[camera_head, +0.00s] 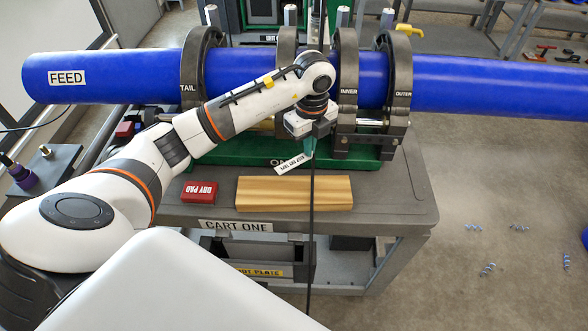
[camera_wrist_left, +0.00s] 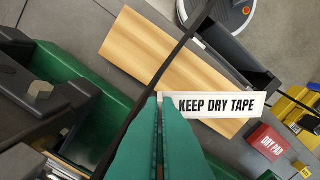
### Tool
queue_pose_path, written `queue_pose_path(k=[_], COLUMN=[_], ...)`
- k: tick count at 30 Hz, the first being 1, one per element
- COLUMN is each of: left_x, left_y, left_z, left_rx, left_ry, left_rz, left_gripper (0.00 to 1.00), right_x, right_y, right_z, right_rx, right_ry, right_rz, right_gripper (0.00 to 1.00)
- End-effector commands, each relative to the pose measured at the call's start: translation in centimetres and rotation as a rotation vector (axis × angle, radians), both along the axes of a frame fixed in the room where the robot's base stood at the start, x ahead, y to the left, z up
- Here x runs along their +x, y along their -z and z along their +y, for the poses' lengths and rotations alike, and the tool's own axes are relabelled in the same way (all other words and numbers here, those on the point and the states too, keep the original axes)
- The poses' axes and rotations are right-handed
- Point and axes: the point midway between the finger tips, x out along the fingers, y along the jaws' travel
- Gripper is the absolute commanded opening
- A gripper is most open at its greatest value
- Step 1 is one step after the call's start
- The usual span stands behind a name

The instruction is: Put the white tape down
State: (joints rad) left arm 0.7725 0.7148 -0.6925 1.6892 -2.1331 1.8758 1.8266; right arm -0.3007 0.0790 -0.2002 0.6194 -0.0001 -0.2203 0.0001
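The white tape, a flat strip printed KEEP DRY TAPE, shows in the head view (camera_head: 290,165) and the left wrist view (camera_wrist_left: 218,105). My left gripper (camera_head: 309,149) has its teal fingers (camera_wrist_left: 163,98) closed together at one end of the strip. The rest of the strip sticks out from the fingertips, in front of the green machine base. In the wrist view it overlaps the wooden board (camera_head: 294,194), and I cannot tell whether it touches anything below. My right gripper is not in view.
A red DRY PAD box (camera_head: 199,192) lies left of the board on the grey cart top (camera_head: 385,205). Dark clamp rings (camera_head: 397,85) hold the blue pipe (camera_head: 460,85) behind. A thin black line (camera_head: 311,235) hangs past the gripper. The cart top's right side is clear.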

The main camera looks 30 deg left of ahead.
Motion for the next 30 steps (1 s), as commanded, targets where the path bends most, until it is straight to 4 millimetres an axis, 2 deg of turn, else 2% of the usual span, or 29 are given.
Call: queue_pose_path(k=[5, 12, 24, 30], left_x=[0.0, 0.0, 0.0, 0.1], left_y=[0.9, 5.1, 9.7, 10.2], left_z=[0.4, 0.4, 0.3, 0.4], left_rx=[0.0, 0.001, 0.0, 0.0], left_ry=[-0.127, -0.136, -0.132, -0.132], left_rz=[0.004, 0.004, 0.001, -0.001], left_gripper=[0.0, 0.0, 0.0, 0.0], right_x=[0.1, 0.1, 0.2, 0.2], right_y=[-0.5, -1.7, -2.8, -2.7], right_z=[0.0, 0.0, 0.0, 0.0], right_rx=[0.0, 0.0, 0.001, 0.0], right_ry=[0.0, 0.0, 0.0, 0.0], right_rz=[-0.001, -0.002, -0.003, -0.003], right_gripper=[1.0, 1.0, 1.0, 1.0])
